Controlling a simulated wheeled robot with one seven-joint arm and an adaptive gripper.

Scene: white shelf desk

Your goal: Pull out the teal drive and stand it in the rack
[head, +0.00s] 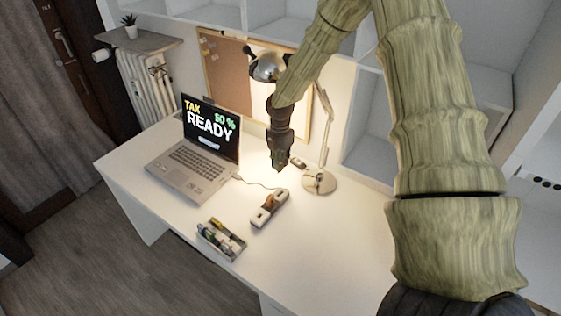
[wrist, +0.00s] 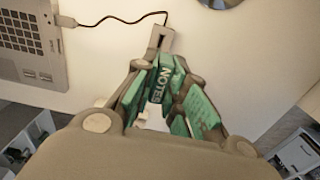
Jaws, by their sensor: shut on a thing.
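My gripper (head: 279,167) points down, above and behind the hub in the head view. In the wrist view its jaws (wrist: 163,100) are closed around the teal drive (wrist: 160,84), which shows pale lettering. Teal also shows along both fingers. The pale hub (head: 262,217) lies on the desk with an orange drive (head: 270,201) standing in it; the hub's far end (wrist: 160,36) shows beyond my fingers. The drive's lower end is hidden, but my gripper looks apart from the hub. The rack (head: 207,241) holds several small items, at the desk's front edge.
The open laptop (head: 190,170) stands left of the hub, joined to it by a dark cable (wrist: 115,20). A lamp base (head: 319,182) stands to the right. The desk (head: 325,245) is clear to the right of the hub. White shelves rise behind.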

